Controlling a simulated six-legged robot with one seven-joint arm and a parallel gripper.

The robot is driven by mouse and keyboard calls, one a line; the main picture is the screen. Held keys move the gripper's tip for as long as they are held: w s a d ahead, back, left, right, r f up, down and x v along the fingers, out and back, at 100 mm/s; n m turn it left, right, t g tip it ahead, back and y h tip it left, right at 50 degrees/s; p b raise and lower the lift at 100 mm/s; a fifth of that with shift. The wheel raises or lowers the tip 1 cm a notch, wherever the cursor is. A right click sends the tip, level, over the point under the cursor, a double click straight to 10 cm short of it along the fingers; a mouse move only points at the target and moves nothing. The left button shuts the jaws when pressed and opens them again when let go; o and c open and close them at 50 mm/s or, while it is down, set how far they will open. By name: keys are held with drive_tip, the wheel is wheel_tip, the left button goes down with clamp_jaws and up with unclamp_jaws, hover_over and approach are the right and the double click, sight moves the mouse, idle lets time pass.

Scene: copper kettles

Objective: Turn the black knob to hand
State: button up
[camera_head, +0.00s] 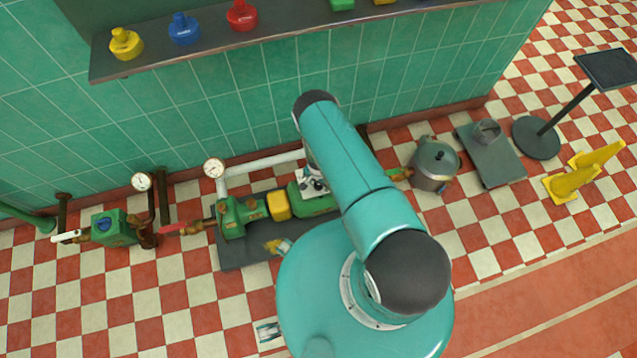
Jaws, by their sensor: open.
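A small pale grey fitting (313,187) with dark, knob-like parts sits on the green pump unit (318,204), just left of my teal arm. It is too small for me to tell which part is the black knob or which way it points. My arm rises from my round teal body and covers part of the pump unit. My gripper cannot be made out; it seems hidden behind my own arm.
A yellow block (278,205) and a red-handled valve (187,228) lie along the pipework. A grey lidded pot (436,163), a grey floor plate (497,168), a black stand (537,138) and yellow signs (575,183) stand right. A shelf (215,40) overhangs. Floor at lower left is mostly clear.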

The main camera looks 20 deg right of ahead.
drive_tip(key=c, duration=1)
drive_tip(key=shift+m, duration=0.4)
drive_tip(key=m, duration=0.3)
drive_tip(key=shift+m, duration=2.6)
